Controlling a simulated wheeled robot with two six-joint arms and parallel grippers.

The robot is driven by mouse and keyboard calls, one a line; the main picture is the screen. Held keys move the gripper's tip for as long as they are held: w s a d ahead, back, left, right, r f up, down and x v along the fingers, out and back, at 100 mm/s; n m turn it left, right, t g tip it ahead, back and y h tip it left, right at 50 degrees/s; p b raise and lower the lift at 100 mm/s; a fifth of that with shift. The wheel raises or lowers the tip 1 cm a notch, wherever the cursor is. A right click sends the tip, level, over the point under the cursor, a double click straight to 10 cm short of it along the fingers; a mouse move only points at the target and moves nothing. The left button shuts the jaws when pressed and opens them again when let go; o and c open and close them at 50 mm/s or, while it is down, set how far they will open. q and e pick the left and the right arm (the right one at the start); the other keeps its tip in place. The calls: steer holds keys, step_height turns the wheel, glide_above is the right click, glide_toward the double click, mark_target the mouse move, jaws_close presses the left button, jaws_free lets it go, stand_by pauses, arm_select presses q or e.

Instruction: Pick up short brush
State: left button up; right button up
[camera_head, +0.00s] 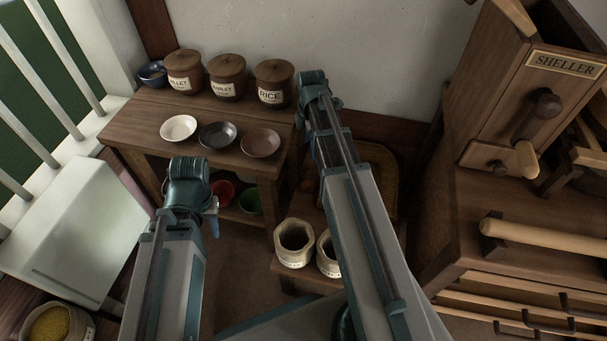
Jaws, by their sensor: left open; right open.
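I cannot make out a short brush anywhere in the head view. My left gripper (205,200) is at the end of the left arm, in front of the low wooden table (130,133). My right gripper (316,92) is at the end of the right arm, just right of the rice jar (273,83). Both grippers are open, and I see nothing held in either; their fingertips are hard to make out. The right arm hides part of the floor and the area behind it.
Lidded jars and a white bowl (178,127), a dark bowl (217,135) and a brown bowl (260,142) stand on the table. Red and green bowls sit below. Pale pots (294,243) stand near my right arm. The wooden sheller (535,90) fills the right side.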

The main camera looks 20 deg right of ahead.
mark_target(308, 168)
steer(key=shift+f+b, duration=4.3)
steer(key=shift+b, duration=0.05)
steer(key=f+b, duration=0.5)
steer(key=shift+w+a+f, duration=0.15)
steer(key=shift+w+f, duration=0.05)
steer(key=shift+r, duration=0.1)
jaws_close()
